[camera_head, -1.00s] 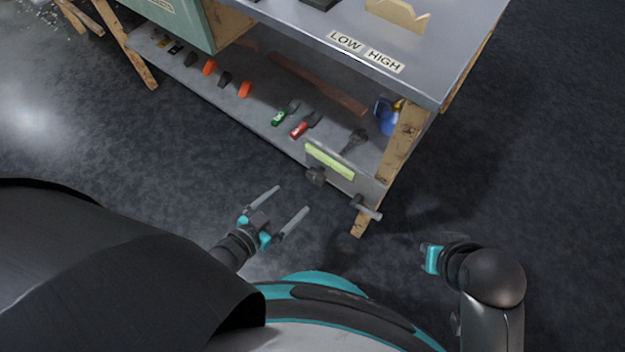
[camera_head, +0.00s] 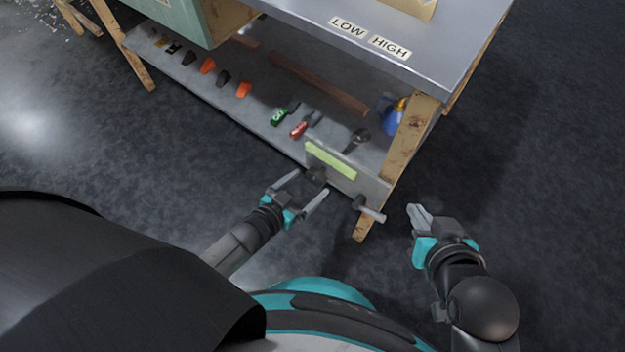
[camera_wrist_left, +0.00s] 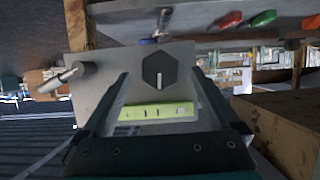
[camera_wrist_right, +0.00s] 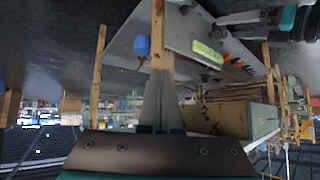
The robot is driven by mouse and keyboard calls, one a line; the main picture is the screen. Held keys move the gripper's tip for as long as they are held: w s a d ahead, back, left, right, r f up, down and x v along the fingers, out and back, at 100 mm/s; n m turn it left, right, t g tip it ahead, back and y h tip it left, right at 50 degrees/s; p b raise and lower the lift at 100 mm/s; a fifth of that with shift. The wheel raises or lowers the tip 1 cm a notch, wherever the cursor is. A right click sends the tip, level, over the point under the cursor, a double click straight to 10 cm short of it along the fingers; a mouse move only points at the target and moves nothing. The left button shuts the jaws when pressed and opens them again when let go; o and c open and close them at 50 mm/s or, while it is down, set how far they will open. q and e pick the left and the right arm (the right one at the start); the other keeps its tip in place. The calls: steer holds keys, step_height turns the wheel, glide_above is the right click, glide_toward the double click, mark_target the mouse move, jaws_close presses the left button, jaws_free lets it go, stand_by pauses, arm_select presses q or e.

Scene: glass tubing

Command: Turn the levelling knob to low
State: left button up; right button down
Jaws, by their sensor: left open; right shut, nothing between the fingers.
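The levelling knob is a dark, roughly hexagonal knob (camera_wrist_left: 159,70) on a grey panel (camera_wrist_left: 98,98). Its white pointer line points at the middle of a yellow-green marked strip (camera_wrist_left: 150,111); the strip's writing is too small to read. In the head view the strip (camera_head: 331,161) lies along the panel's top, with the dark knob (camera_head: 317,174) below its left part. My left gripper (camera_head: 312,182) is open, its fingers reaching to either side of the knob; I cannot tell whether they touch it. My right gripper (camera_head: 415,209) is shut and empty, right of the bench leg.
A T-shaped metal handle (camera_head: 371,210) sticks out right of the knob, near a wooden leg (camera_head: 407,140). The shelf (camera_head: 165,60) holds several clamps and a blue bottle (camera_head: 394,117). LOW (camera_head: 348,27) and HIGH (camera_head: 389,47) plates lie on the bench top.

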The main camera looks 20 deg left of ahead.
arm_select(q)
steer(key=shift+b+x, duration=0.5)
steer(key=shift+x, duration=0.55)
steer(key=shift+w+d+f, duration=0.15)
steer(key=shift+w, duration=0.2)
arm_select(e)
steer(key=shift+w+a+r+t+y, duration=0.1)
steer(key=shift+w+a+t+y, duration=0.15)
steer(key=shift+a+t, duration=0.25)
steer(key=shift+w+a+r+t+y, duration=0.15)
steer(key=shift+a+t+y, duration=0.2)
steer(key=shift+a, duration=0.15)
steer(key=shift+w+a+r+t+y, duration=0.1)
steer(key=shift+w+a+t+y, duration=0.1)
steer(key=shift+a+t, duration=0.3)
arm_select(q)
steer(key=c, duration=1.4)
steer(key=shift+o, duration=0.2)
steer(key=shift+n+h, duration=0.4)
steer(key=shift+n, duration=0.1)
arm_select(e)
steer(key=shift+s+d+f+g+h, duration=0.15)
steer(key=shift+d+g+h, duration=0.15)
steer(key=shift+d+g, duration=0.25)
arm_select(q)
steer(key=o, duration=1.4)
steer(key=shift+c, duration=0.2)
